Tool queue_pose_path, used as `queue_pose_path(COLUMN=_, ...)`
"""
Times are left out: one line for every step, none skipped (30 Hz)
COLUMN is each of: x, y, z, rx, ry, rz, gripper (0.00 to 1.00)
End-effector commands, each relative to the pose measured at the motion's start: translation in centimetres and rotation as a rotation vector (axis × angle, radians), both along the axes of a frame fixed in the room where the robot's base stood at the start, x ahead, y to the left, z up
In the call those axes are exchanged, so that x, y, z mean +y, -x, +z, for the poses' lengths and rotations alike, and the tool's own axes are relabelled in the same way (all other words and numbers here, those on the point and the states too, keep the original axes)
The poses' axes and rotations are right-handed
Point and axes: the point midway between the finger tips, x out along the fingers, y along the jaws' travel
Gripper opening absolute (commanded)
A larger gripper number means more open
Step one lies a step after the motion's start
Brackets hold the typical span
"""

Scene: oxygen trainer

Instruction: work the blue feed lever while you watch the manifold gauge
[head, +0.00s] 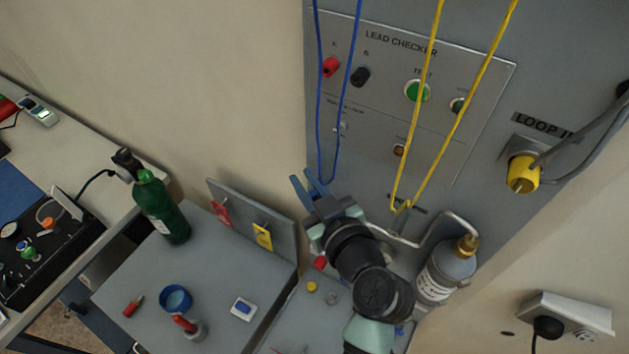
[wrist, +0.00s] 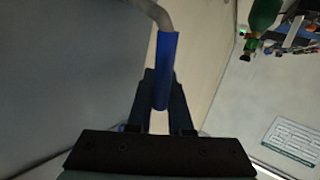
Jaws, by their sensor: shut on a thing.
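My gripper (head: 315,184) is in front of the grey panel (head: 475,115), below its lead checker plate. In the wrist view, the blue feed lever (wrist: 166,62) is a blue sleeve on a bent grey rod. Its lower end lies between the two fingers of my gripper (wrist: 161,98), which are shut on it. In the head view I cannot make out the lever at the gripper. A small round white dial (head: 10,230) shows on a black case at the far left; I cannot tell whether it is the manifold gauge, and its reading is too small to make out.
Blue cords (head: 319,95) and yellow cords (head: 419,90) hang close to my gripper. A grey cylinder (head: 446,270) with a brass fitting stands right of my arm. A green bottle (head: 162,208) stands at the left. The grey worktop (head: 130,285) holds small items with clear room between.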

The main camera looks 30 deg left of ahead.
Motion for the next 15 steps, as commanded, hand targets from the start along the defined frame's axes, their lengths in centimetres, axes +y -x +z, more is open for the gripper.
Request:
queue_pose_path(x=0.4, y=0.0, z=-0.1, rx=0.001, ry=0.038, rz=0.003, gripper=0.0)
queue_pose_path(x=0.6, y=0.0, z=-0.2, rx=0.002, ry=0.061, rz=0.004, gripper=0.0)
queue_pose_path(x=0.9, y=0.0, z=-0.4, rx=0.004, ry=0.089, rz=0.004, gripper=0.0)
queue_pose_path(x=1.0, y=0.1, z=-0.5, rx=0.005, ry=0.109, rz=0.004, gripper=0.0)
queue_pose_path(x=1.2, y=0.0, z=-0.6, rx=0.006, ry=0.128, rz=0.004, gripper=0.0)
queue_pose_path(x=1.3, y=0.0, z=-0.8, rx=0.007, ry=0.152, rz=0.004, gripper=0.0)
queue_pose_path(x=1.4, y=0.0, z=-0.9, rx=0.007, ry=0.167, rz=0.004, gripper=0.0)
queue_pose_path(x=1.5, y=0.0, z=-1.0, rx=0.009, ry=0.179, rz=0.002, gripper=0.0)
queue_pose_path(x=1.6, y=0.0, z=-1.1, rx=0.009, ry=0.193, rz=0.002, gripper=0.0)
queue_pose_path(x=1.6, y=0.0, z=-1.1, rx=0.009, ry=0.201, rz=0.002, gripper=0.0)
queue_pose_path(x=1.7, y=0.0, z=-1.2, rx=0.01, ry=0.206, rz=0.001, gripper=0.0)
queue_pose_path(x=1.7, y=0.0, z=-1.2, rx=0.009, ry=0.213, rz=0.001, gripper=0.0)
queue_pose_path(x=1.7, y=0.0, z=-1.3, rx=0.009, ry=0.215, rz=0.0, gripper=0.0)
queue_pose_path(x=1.7, y=0.0, z=-1.3, rx=0.009, ry=0.216, rz=0.0, gripper=0.0)
queue_pose_path(x=1.7, y=0.0, z=-1.3, rx=0.009, ry=0.216, rz=0.0, gripper=0.0)
